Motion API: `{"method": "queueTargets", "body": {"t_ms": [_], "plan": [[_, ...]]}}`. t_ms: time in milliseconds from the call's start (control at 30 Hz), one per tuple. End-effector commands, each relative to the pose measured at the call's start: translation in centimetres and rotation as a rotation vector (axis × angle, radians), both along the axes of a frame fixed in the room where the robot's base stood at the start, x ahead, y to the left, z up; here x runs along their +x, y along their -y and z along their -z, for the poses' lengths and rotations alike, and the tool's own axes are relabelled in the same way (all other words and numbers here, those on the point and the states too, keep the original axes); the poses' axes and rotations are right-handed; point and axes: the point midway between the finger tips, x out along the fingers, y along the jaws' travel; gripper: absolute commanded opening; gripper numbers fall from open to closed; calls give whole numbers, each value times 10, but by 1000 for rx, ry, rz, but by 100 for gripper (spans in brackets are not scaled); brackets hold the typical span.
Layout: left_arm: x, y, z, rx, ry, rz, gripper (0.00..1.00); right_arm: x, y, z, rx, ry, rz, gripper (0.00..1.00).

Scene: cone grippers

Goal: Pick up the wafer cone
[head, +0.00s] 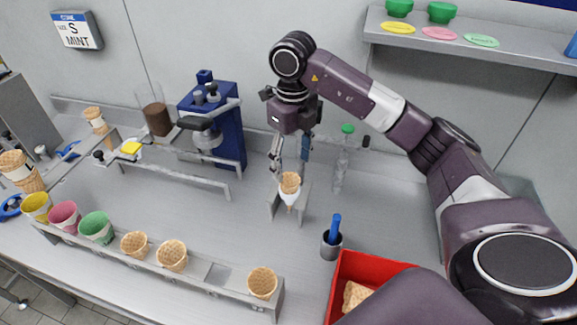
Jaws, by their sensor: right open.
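A wafer cone (290,186) stands upright, tip down, in a small grey stand (307,203) in the middle of the counter, with a white band around its lower part. My right gripper (290,160) is open and points down just above this cone, its fingers to either side. I cannot tell whether the fingertips touch it. More wafer cones sit in a long front rack (217,273): one at its right end (262,281), and two near its middle (172,254) (135,243). My left gripper is not in view.
Yellow, pink and green cups (96,227) fill the rack's left part. A blue machine (222,125) stands behind. Right of the stand are a clear bottle (341,165), a grey cup with a blue handle (332,243) and a red bin (345,275) with wafer pieces.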

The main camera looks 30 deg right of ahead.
Motion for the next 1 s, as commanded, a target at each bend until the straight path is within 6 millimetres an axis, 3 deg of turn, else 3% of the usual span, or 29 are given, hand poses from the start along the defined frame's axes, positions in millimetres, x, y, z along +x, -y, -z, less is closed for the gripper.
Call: {"method": "queueTargets", "body": {"t_ms": [200,367,567,700,833,1000], "plan": [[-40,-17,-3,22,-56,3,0,0,0,15,0,-4,0,60],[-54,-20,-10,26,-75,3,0,2,0,30,1,-3,0,60],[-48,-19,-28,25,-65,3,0,11,1,56,1,-5,0,60],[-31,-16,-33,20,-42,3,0,11,1,74,1,-2,0,60],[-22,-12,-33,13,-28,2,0,11,1,79,1,0,0,60],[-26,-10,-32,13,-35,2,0,11,1,79,1,0,0,58]]}}
